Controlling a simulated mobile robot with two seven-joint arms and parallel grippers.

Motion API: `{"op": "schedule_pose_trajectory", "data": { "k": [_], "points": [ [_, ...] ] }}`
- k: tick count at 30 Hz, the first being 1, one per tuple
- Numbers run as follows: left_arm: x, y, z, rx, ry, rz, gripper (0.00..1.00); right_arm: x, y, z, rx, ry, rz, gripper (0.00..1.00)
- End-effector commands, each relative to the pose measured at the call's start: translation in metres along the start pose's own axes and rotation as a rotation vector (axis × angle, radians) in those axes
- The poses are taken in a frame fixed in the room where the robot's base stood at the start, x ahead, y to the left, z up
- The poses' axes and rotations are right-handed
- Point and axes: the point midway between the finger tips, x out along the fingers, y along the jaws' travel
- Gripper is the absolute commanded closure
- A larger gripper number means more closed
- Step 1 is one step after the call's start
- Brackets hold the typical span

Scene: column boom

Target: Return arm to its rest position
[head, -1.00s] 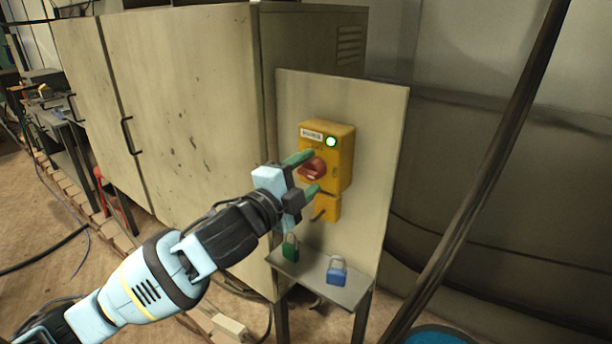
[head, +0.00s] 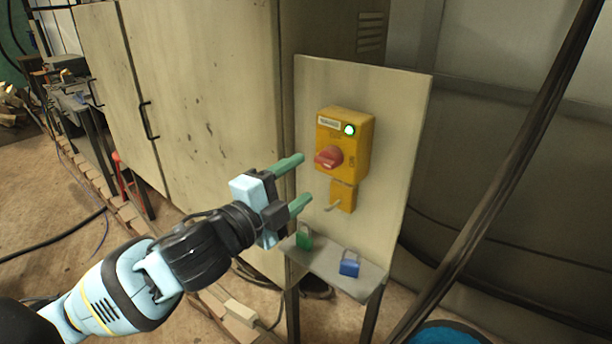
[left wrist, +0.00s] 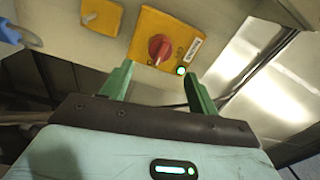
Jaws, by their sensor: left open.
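My left gripper (head: 296,183) is open and empty, with two green fingers apart. It is to the left of and clear of the red rotary knob (head: 329,157) on the yellow switch box (head: 357,145). A green lamp on the box is lit. In the left wrist view, the green fingers (left wrist: 152,86) stand apart, with the red knob (left wrist: 159,48) beyond and between them, not gripped. My left arm reaches in from the lower left. My right gripper is not in view.
The switch box is mounted on an upright panel (head: 410,130). A small shelf (head: 325,265) below holds a green padlock (head: 304,238) and a blue padlock (head: 349,265). A large beige cabinet (head: 210,90) stands behind. A dark slanted pole (head: 500,170) is at the right.

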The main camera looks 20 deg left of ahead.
Motion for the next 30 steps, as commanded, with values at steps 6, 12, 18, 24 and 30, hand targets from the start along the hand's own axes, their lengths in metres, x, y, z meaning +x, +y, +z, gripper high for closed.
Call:
{"op": "schedule_pose_trajectory", "data": {
  "k": [6,12,18,24,30],
  "points": [
    [-0.003,0.0,0.0,0.0,0.0,0.0,0.4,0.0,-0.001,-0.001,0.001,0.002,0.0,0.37],
    [-0.002,0.0,0.0,0.0,0.0,0.0,0.4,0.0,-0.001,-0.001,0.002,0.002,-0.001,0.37],
    [-0.002,0.009,0.001,-0.03,-0.001,0.014,0.4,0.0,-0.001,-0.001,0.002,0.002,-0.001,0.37],
    [-0.004,0.077,0.01,-0.245,-0.032,0.108,0.4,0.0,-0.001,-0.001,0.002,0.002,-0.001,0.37],
    [-0.027,0.175,0.021,-0.552,-0.121,0.223,0.4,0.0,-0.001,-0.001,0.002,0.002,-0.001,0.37]
  ]
}}
